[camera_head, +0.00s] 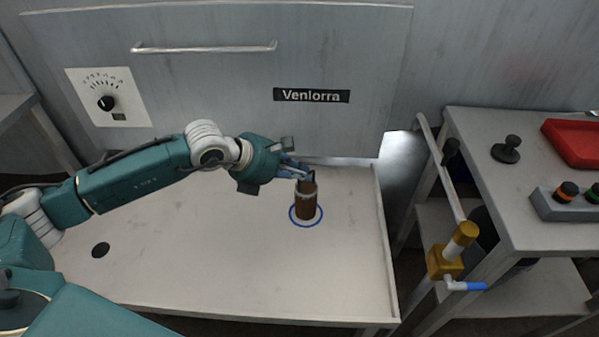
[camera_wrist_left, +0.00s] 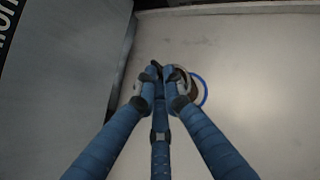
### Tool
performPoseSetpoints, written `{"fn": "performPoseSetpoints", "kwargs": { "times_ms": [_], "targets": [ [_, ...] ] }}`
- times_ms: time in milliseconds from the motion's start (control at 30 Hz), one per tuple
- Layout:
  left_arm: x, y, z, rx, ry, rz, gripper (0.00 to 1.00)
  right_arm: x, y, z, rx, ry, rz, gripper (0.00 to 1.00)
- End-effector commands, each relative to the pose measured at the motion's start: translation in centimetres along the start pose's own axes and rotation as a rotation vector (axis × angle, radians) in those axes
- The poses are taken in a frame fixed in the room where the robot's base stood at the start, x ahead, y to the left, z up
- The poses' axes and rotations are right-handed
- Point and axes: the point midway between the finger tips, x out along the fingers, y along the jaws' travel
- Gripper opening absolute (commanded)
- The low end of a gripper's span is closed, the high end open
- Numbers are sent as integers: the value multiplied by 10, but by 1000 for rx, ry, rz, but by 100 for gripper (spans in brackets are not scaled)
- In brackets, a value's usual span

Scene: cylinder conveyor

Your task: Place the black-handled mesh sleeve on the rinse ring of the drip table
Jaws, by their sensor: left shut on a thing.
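The mesh sleeve (camera_head: 306,203) is a brown cylinder with a black handle (camera_head: 312,181) at its top. It stands upright at the blue rinse ring (camera_head: 293,218) on the pale drip table (camera_head: 200,260); I cannot tell whether its base touches the table. My left gripper (camera_head: 301,173) is shut on the handle, coming in from the left. In the left wrist view the blue fingers (camera_wrist_left: 163,78) close together over the sleeve and hide most of it. Part of the blue ring (camera_wrist_left: 204,92) shows to the right of the fingers. My right gripper is not in view.
A grey panel labelled Venlorra (camera_head: 312,95) with a long handle rises behind the table. A dark round drain (camera_head: 101,250) is at the table's left. To the right stands a cart (camera_head: 540,220) with a red tray (camera_head: 580,143) and a button box (camera_head: 565,205).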

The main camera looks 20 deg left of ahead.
Motion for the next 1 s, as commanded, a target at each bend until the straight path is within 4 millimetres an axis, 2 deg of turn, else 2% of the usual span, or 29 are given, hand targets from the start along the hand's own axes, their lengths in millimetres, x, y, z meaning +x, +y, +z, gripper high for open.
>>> {"fn": "performPoseSetpoints", "kwargs": {
  "times_ms": [233,300,367,767,833,1000],
  "targets": [
    [1,0,0,1,-4,1,0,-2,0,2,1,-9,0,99],
    [1,0,-1,0,1,0,18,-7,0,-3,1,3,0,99],
    [1,0,-2,0,1,0,27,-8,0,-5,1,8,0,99],
    [-1,0,1,0,1,0,27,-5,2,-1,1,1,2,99],
    [-11,2,0,1,2,4,27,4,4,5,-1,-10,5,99],
    [-48,2,-1,2,4,5,27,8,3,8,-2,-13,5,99]
  ]
}}
